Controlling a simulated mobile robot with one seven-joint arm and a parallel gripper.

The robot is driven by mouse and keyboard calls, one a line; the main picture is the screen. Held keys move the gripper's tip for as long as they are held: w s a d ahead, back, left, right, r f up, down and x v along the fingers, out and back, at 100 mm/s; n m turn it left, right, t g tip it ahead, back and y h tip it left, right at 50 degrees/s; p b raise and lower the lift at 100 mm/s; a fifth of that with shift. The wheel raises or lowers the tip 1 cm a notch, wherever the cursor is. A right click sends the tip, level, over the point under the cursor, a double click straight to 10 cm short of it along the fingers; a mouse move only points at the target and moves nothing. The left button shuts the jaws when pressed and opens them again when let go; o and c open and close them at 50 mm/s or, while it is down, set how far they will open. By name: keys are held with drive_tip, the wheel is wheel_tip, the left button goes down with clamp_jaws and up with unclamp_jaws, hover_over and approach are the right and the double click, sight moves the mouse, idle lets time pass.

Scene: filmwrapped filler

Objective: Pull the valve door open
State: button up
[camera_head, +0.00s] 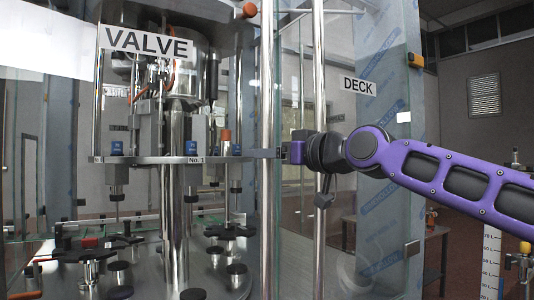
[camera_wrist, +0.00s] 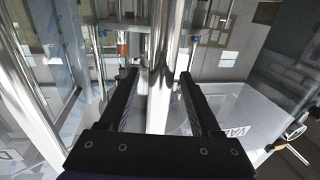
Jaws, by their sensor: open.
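The valve door is a clear glass pane with a white VALVE sign (camera_head: 145,42) on it, at the left of the head view. A tall chrome bar (camera_head: 267,90) stands along the door's right side. My gripper (camera_head: 281,153) is at this bar, at about mid-height. In the wrist view my gripper (camera_wrist: 158,76) is open, with a chrome bar (camera_wrist: 158,105) showing between its two black fingers. I cannot tell whether either finger touches it.
A second chrome bar (camera_head: 319,90) stands just right, near my wrist, by the pane with the DECK label (camera_head: 358,86). It runs along the left of the wrist view (camera_wrist: 32,95). Filling machinery (camera_head: 175,210) stands behind the glass. A table (camera_head: 436,235) is at the right.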

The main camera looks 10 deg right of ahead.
clamp_jaws()
idle(1.4)
